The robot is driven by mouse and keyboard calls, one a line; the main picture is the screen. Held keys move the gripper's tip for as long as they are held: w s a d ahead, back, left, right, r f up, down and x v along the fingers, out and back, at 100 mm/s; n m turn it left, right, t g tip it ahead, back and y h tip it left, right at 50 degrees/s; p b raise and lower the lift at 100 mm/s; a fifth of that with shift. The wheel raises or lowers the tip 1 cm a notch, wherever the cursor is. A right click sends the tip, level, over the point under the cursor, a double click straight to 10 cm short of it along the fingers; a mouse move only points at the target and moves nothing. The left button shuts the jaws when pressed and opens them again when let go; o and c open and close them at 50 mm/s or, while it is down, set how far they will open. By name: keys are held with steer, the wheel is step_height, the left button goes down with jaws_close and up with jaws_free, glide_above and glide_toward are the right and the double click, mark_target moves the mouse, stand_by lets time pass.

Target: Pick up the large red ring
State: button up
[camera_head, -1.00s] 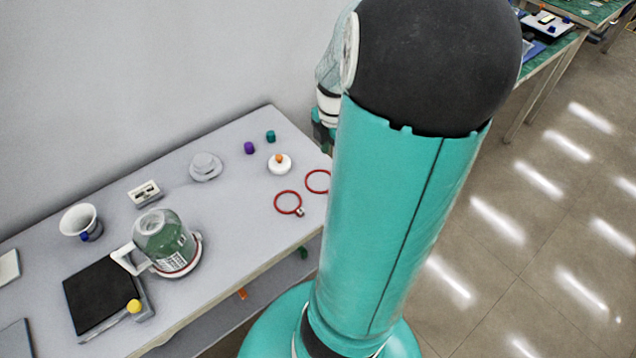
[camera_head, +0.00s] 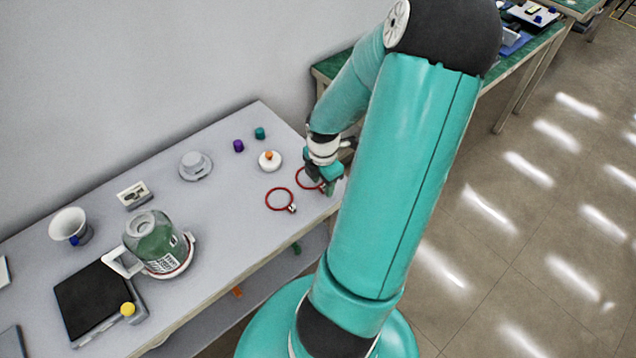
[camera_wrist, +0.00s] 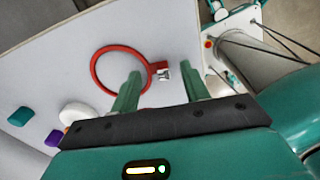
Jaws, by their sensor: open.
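Two red rings of similar size lie on the white table in the head view. One ring (camera_head: 266,199) is left of my gripper, with a small metal clamp at its right side. The other ring (camera_head: 296,178) is beside my gripper (camera_head: 328,180), which partly hides it; I cannot tell which is larger. In the wrist view a red ring (camera_wrist: 94,68) lies flat, with a red tab and metal clamp (camera_wrist: 161,72) on its right side. My gripper (camera_wrist: 163,78) is open, and its green fingers appear either side of the clamp end, the left one overlapping the ring's edge.
On the table (camera_head: 222,230) stand a white disc with an orange knob (camera_head: 269,160), a purple cap (camera_head: 238,146) and a teal cap (camera_head: 260,133). A glass jug (camera_head: 155,240) and a black plate (camera_head: 92,300) are further left. A wall runs behind.

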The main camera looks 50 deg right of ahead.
steer(key=shift+f, duration=0.1)
steer(key=shift+c, duration=0.4)
jaws_close()
steer(key=shift+r, duration=0.3)
